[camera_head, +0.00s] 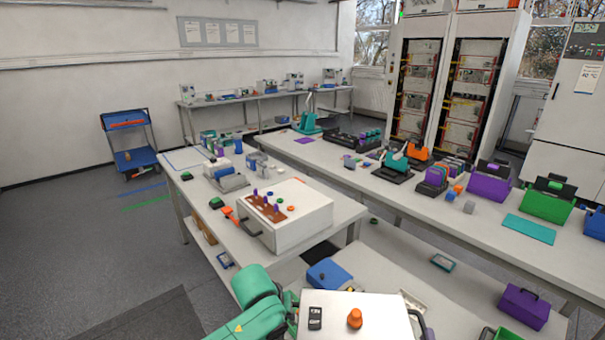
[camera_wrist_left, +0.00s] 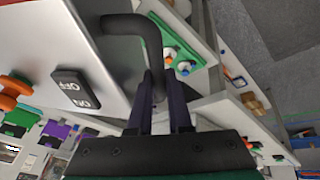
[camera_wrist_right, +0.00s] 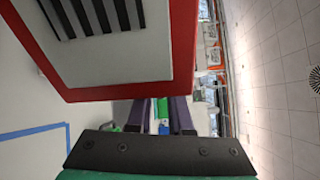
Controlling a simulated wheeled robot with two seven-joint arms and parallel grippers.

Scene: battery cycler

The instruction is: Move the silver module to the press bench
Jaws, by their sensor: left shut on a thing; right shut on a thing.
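The silver module (camera_head: 375,311) is a pale box with a black switch and an orange knob on top, at the bottom of the head view. Its switch face fills the upper left of the left wrist view (camera_wrist_left: 60,45). In the right wrist view its red-edged side with a dark vent (camera_wrist_right: 150,55) is close. My left gripper (camera_wrist_left: 160,92) is shut on its black bar handle. My right gripper (camera_wrist_right: 160,112) is shut at the module's lower edge; the grip point is hidden behind the box. In the head view my left green arm reaches the module's left side.
A near bench (camera_head: 203,190) on the left bears a white box (camera_head: 305,215) with a brown plate, and a blue-taped outline farther back. A long bench (camera_head: 480,237) on the right carries colored bins and modules.

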